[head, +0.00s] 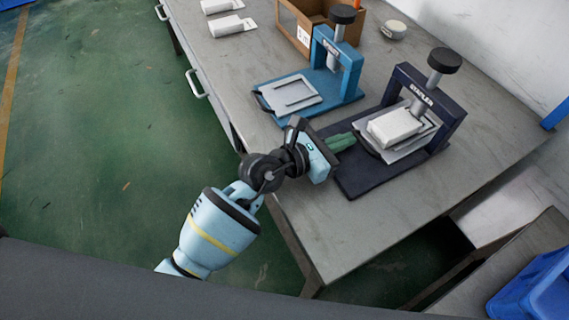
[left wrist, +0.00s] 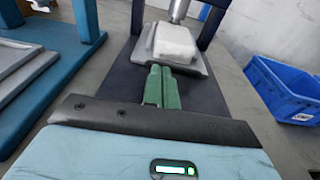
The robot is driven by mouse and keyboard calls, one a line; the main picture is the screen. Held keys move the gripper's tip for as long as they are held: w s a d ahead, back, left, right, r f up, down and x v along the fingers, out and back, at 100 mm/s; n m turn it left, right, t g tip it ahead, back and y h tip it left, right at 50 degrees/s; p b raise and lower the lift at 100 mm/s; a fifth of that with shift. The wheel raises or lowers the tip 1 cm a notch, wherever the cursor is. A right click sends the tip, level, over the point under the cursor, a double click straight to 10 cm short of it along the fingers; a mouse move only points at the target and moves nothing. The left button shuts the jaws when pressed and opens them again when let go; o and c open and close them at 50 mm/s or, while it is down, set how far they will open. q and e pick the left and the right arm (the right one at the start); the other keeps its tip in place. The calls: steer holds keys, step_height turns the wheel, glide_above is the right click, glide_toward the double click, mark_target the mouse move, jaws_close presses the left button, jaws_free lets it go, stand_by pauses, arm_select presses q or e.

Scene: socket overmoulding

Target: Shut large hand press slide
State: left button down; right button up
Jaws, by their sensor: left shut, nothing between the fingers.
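The large hand press (head: 430,95) is dark navy with a black knob on top and stands near the table's right end. Its slide (head: 373,152) is a grey plate carrying a white block (head: 394,127), partly under the press frame. My left gripper (head: 352,138) has green fingers, shut and empty, at the front edge of the slide. In the left wrist view the shut fingers (left wrist: 162,75) point at the slide (left wrist: 190,68) and its white block (left wrist: 174,42). Whether the fingertips touch the slide cannot be told. My right gripper is not in view.
A smaller blue press (head: 347,66) with its own slide plate (head: 292,94) stands to the left. A cardboard box (head: 292,24), a small round container (head: 394,29) and white blocks (head: 226,25) lie farther back. A blue crate (head: 532,295) is at lower right.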

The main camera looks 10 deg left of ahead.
arm_select(q)
steer(key=shift+r, duration=0.1)
steer(key=shift+s+a, duration=0.15)
steer(key=shift+a, duration=0.05)
steer(key=v, duration=0.7)
steer(key=shift+p, duration=0.35)
steer(key=shift+a, duration=0.15)
steer(key=shift+s, duration=0.15)
